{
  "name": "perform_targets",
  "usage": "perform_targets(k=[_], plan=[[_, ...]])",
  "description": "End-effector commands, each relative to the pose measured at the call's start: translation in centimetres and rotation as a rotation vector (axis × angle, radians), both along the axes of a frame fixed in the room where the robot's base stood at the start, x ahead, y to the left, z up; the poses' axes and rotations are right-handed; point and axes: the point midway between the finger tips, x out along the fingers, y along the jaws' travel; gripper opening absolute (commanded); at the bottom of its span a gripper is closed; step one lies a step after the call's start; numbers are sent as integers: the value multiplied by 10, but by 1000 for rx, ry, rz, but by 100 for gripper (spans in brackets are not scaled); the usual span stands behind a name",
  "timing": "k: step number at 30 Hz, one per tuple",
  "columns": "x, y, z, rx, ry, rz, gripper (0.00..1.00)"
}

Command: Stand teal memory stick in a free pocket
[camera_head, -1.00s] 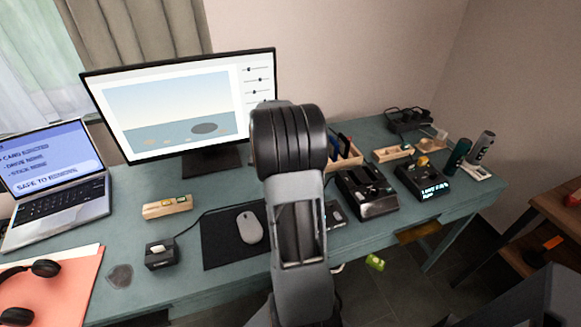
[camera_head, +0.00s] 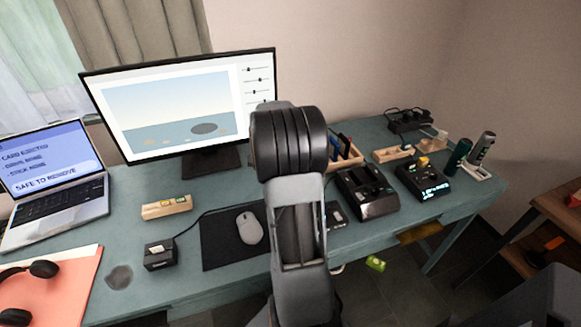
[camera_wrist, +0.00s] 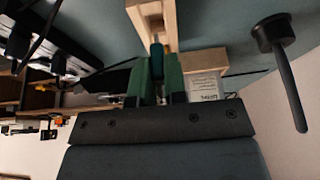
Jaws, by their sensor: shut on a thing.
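In the wrist view my gripper (camera_wrist: 157,66) is shut on a small teal stick (camera_wrist: 157,54), which stands out between the two green fingers. A pale wooden piece with raised sides (camera_wrist: 143,20) lies just beyond the stick; I cannot tell whether the stick touches it or is in a pocket. In the head view my arm covers the gripper and the stick. A wooden tray with pens (camera_head: 347,157) shows partly beside my arm.
A monitor (camera_head: 185,105) and a laptop (camera_head: 55,180) stand left. Black devices (camera_head: 367,190) (camera_head: 423,180), a shallow wooden tray (camera_head: 392,153) and upright bottles (camera_head: 458,157) are on the right. A mouse (camera_head: 249,228) lies on a dark mat. A yellow-green item (camera_head: 375,263) is on the floor.

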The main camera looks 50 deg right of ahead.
Motion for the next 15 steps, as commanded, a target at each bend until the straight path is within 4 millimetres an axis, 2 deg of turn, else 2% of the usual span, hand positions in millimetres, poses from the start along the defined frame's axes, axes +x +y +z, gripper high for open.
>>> perform_targets(k=[15], plan=[[0,0,-10,0,0,0,0]])
